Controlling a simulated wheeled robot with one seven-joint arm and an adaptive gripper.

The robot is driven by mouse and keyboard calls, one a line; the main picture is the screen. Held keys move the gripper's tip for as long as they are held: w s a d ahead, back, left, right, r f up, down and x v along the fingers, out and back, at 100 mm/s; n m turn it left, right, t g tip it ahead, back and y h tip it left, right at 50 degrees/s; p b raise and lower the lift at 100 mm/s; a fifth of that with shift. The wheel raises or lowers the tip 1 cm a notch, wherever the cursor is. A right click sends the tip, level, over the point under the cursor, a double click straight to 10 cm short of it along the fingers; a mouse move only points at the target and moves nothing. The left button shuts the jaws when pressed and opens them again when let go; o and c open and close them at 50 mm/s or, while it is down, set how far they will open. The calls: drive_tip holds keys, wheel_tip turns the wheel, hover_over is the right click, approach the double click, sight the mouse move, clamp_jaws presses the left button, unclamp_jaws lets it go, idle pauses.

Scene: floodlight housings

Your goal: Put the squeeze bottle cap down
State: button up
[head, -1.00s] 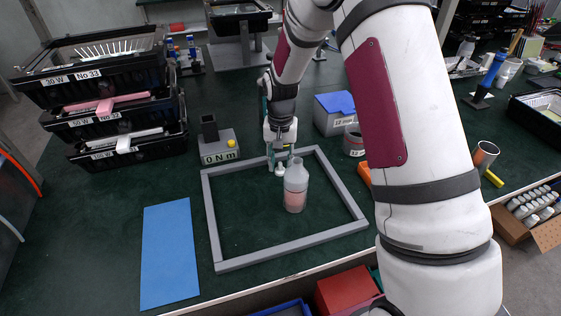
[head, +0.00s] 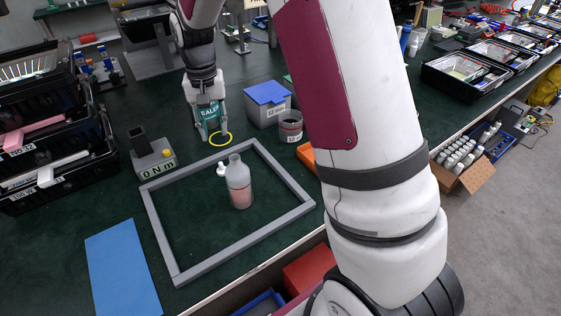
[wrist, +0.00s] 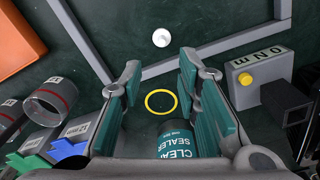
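The white squeeze bottle cap (head: 222,169) lies on the green table inside the grey frame, close behind and left of the squeeze bottle (head: 239,188). The bottle stands upright, translucent with pinkish contents. In the wrist view the small white cap (wrist: 161,38) lies beyond the near frame bar. My gripper (head: 214,134) is behind the frame, apart from cap and bottle. In the wrist view my gripper (wrist: 160,78) has its teal fingers spread with no cap between them.
A teal sealer can (wrist: 175,142) shows between my fingers; contact is unclear. A yellow ring (head: 220,138) is on the table there. The grey frame (head: 163,235) surrounds cap and bottle.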

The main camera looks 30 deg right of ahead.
drive_tip(key=s+r+n, duration=0.1)
drive_tip(key=s+r, duration=0.8)
drive_tip(key=r, duration=0.1)
drive_tip(key=s+r+n+t, duration=0.2)
drive_tip(key=s+r+n, duration=0.1)
drive_tip(key=s, duration=2.3)
drive_tip(key=shift+s+r+n+t, duration=0.15)
drive_tip(key=shift+r+n+t, duration=0.05)
drive_tip(key=shift+n+t, duration=0.1)
drive_tip(key=shift+r, duration=0.15)
wheel_tip(320, 180, up, 8)
drive_tip(key=t+p, duration=0.1)
drive_tip(key=p, duration=0.5)
drive_tip(key=shift+t+p, duration=0.3)
